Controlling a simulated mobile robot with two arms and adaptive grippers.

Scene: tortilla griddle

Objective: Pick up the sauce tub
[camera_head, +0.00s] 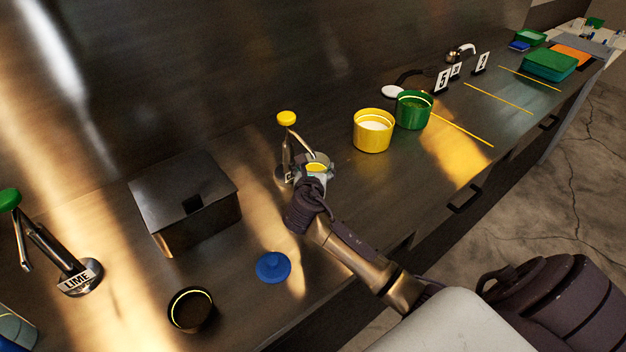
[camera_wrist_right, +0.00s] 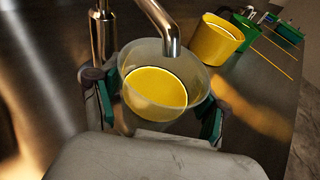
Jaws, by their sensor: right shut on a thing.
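The sauce tub (camera_wrist_right: 158,92) is a pale, translucent round cup with yellow sauce in it. In the head view its yellow top (camera_head: 317,168) shows just beyond my right gripper (camera_head: 313,174). In the wrist view my right gripper (camera_wrist_right: 152,105) has one green-padded finger on each side of the tub and is shut on it. The tub is upright under the spout of a metal pump dispenser with a yellow knob (camera_head: 286,118). Whether the tub touches the counter is hidden. My left gripper is not in view.
A yellow container (camera_head: 373,131) and a green container (camera_head: 413,110) stand to the right. A dark box (camera_head: 185,200), a blue lid (camera_head: 273,267) and a dark round cup (camera_head: 190,310) are to the left. The LIME pump (camera_head: 75,280) stands far left.

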